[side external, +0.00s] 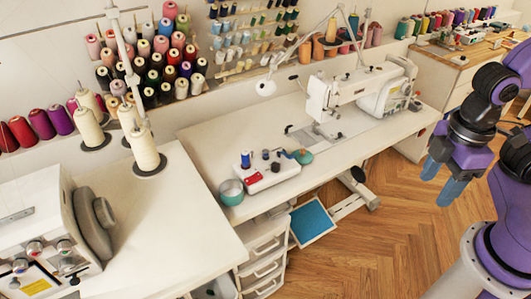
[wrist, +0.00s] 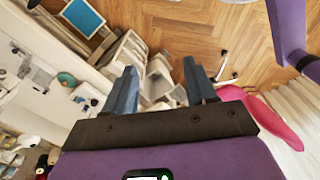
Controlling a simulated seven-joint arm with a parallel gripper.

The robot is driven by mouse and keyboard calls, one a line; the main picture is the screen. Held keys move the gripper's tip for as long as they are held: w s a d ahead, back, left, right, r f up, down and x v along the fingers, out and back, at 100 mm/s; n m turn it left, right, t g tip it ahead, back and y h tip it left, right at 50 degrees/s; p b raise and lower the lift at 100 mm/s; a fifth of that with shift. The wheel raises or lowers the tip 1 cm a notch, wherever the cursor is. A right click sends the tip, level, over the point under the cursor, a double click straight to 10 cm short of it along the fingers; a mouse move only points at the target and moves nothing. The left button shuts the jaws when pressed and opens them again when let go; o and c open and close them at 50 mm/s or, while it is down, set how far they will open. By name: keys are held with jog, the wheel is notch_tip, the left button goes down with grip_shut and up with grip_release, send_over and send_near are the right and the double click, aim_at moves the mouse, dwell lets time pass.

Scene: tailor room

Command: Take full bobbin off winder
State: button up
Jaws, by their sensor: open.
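The bobbin winder (side external: 267,176) is a small white box with a red part, on the front edge of the white sewing table in the side external view. Blue spools or bobbins (side external: 246,160) stand on top of it; which one is the full bobbin is too small to tell. In the wrist view the winder (wrist: 86,92) is small at the left. My gripper (side external: 443,180) is open and empty, its blue fingers pointing down over the wood floor, well right of the winder. Its fingers also show in the wrist view (wrist: 162,90).
A teal round bowl (side external: 231,191) stands left of the winder, and a green dome-shaped thing (side external: 303,156) right of it. The white sewing machine (side external: 345,90) and its lamp (side external: 266,87) rise behind. Drawers (side external: 264,262) stand below the table.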

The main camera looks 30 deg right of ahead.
jog(key=w+a+f+m+y, duration=0.2)
jog(key=w+a, duration=0.1)
jog(key=a, duration=0.3)
jog(key=w+a+f+m+y, duration=0.1)
jog(key=w+a+f, duration=0.1)
jog(key=w+a, duration=0.35)
jog(key=w+a+f+m+t+y, duration=0.2)
jog(key=w+a+f+m+t, duration=0.15)
jog(key=w+a, duration=0.45)
jog(key=m+t+h, duration=0.9)
jog(key=m+h, duration=0.1)
jog(key=m, duration=0.1)
send_near(266, 152)
jog(key=x, duration=0.3)
jog(key=shift+w+a+n, duration=0.15)
jog(key=shift+w+n, duration=0.1)
jog(key=shift+w, duration=0.05)
jog(key=shift+d+x, duration=0.2)
jog(key=shift+x, duration=2.35)
jog(key=shift+s, duration=0.1)
grip_shut()
